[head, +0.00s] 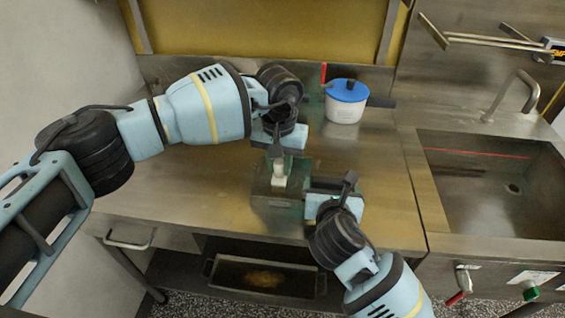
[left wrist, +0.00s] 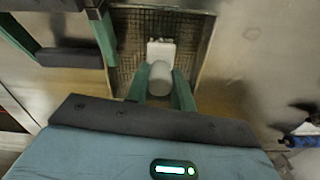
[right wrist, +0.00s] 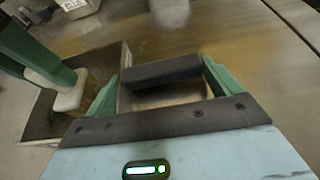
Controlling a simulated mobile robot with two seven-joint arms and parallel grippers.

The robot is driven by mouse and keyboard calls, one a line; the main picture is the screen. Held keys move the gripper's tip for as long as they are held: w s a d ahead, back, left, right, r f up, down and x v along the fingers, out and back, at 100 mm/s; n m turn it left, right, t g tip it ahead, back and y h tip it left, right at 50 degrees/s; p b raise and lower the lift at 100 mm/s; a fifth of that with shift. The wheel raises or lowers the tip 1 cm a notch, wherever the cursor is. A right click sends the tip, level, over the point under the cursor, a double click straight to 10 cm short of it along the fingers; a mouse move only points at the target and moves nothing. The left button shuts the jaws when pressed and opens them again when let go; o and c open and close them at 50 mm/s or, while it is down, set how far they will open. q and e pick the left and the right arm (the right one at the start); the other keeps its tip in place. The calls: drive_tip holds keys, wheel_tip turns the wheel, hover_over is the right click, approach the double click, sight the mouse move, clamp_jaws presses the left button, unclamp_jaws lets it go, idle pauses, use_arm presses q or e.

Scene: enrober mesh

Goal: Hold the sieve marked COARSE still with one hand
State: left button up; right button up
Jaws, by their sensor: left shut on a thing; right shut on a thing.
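A square metal sieve box (head: 272,201) stands on the steel worktop; the left wrist view shows its mesh floor (left wrist: 135,52). I cannot read any COARSE mark on it. My right gripper (head: 325,190) is shut on the sieve's dark bar handle (right wrist: 160,71), at the box's right side. My left gripper (head: 278,160) reaches down over the sieve, shut on a small pale tool (head: 279,178). The tool's rounded grip (left wrist: 160,77) is between the green fingers, and its pale end block (left wrist: 160,48) is inside the frame. Whether it touches the mesh is unclear.
A white tub with a blue lid (head: 346,92) stands at the back of the worktop (head: 385,190). A sink (head: 490,200) lies to the right. A tray with brown matter (head: 262,278) is below the worktop. The worktop left of the sieve is clear.

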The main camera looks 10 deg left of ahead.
use_arm(q)
drive_tip(key=shift+a+f, duration=0.1)
drive_tip(key=shift+a, duration=0.8)
drive_tip(key=shift+d, duration=0.1)
drive_tip(key=shift+d, duration=1.05)
drive_tip(key=shift+r, duration=0.2)
drive_tip(key=shift+d+f, duration=0.1)
drive_tip(key=shift+d, duration=0.9)
drive_tip(key=shift+a, duration=0.15)
